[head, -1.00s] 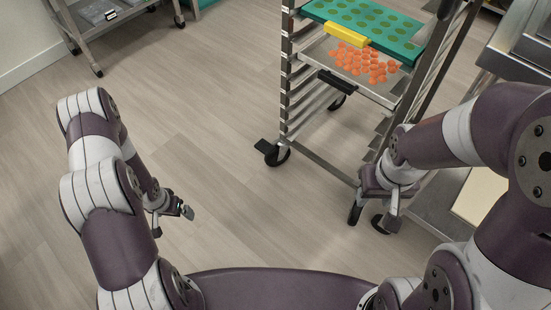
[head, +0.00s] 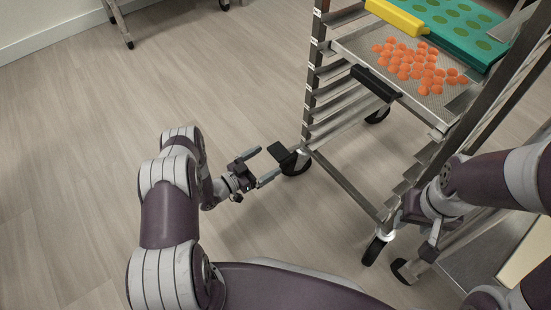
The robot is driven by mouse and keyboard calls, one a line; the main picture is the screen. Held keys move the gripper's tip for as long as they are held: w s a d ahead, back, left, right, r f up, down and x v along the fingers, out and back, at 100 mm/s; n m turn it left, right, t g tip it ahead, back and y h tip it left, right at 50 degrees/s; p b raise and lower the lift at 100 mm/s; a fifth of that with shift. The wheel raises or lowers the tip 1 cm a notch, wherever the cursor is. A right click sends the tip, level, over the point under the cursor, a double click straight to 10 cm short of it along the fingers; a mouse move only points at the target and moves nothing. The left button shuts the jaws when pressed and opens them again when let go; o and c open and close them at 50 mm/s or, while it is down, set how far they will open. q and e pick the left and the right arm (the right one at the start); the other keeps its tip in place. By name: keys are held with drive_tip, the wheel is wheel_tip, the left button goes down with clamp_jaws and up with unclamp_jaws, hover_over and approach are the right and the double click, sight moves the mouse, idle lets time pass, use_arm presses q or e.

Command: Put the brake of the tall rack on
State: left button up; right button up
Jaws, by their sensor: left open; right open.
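The tall rack (head: 343,187) is a metal frame on black casters at the right of the head view. Its near left caster (head: 296,166) has a black brake pedal (head: 283,155) sticking out to the left. My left gripper (head: 267,166) is open, its two fingers pointing right at the pedal, with the pedal close to the fingertips; I cannot tell whether they touch. My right gripper (head: 421,240) is by the rack's near right post, low down, and is open; its fingers are partly hidden by the arm.
The rack holds a tray of orange gummies (head: 408,70), a teal mould (head: 462,30) and a yellow-edged piece (head: 397,18). A metal table (head: 478,262) stands at right. Floor at left is clear.

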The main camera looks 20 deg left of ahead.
sight(275, 156)
use_arm(q)
drive_tip(key=b+x, duration=0.1)
drive_tip(key=x, duration=0.3)
drive_tip(key=shift+f, duration=0.1)
drive_tip(key=shift+w+d, duration=0.2)
drive_tip(key=shift+w, duration=0.05)
drive_tip(key=c, duration=1.4)
drive_tip(key=shift+s+a+f+b, duration=0.1)
drive_tip(key=shift+s+f+b, duration=0.15)
drive_tip(key=shift+f+b, duration=0.7)
wheel_tip(275, 156, down, 3)
drive_tip(key=shift+r+b, duration=0.15)
drive_tip(key=shift+b, duration=0.65)
drive_tip(key=shift+r, duration=0.1)
drive_tip(key=o, duration=1.4)
drive_tip(key=shift+w, duration=0.1)
